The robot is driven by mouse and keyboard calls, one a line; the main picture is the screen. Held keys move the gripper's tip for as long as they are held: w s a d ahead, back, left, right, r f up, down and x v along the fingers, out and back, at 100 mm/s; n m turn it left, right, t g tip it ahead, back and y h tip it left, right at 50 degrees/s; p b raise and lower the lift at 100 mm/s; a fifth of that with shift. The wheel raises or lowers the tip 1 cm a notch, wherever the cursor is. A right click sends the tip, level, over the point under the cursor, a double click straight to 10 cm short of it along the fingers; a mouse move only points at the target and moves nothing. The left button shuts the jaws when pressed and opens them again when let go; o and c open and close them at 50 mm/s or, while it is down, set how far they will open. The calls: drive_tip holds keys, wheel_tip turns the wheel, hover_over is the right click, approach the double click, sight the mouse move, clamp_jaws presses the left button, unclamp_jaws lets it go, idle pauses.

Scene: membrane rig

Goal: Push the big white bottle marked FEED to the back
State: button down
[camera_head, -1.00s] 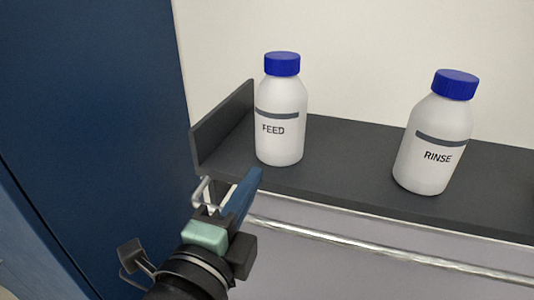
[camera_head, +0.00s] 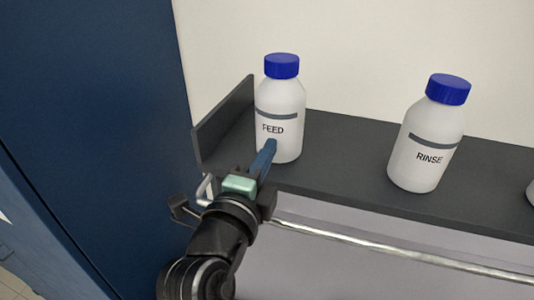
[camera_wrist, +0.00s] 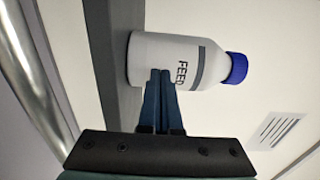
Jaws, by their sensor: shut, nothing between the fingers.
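The white FEED bottle (camera_head: 281,108) with a blue cap stands upright on the dark shelf (camera_head: 330,160), near its left end. It also shows in the wrist view (camera_wrist: 180,62), lying sideways in that picture. My gripper (camera_head: 270,146) is shut and empty, with its blue fingers in front of the bottle's lower front. In the wrist view my fingertips (camera_wrist: 160,76) overlap the bottle just below the FEED lettering. They are at or very near its surface; I cannot tell whether they touch.
A white RINSE bottle (camera_head: 428,135) with a blue cap stands to the right on the same shelf. The shelf has a raised left end wall (camera_head: 222,118). A metal rail (camera_head: 380,252) runs below the front edge. A blue panel (camera_head: 90,120) stands at the left.

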drive_tip(key=b+x, duration=0.8)
drive_tip(key=x, duration=0.4)
drive_tip(key=shift+w+f, duration=0.15)
drive_tip(key=shift+f, duration=0.05)
drive_tip(key=shift+w+d+r, duration=0.1)
drive_tip(key=shift+w+d, duration=0.1)
drive_tip(key=shift+w, duration=0.15)
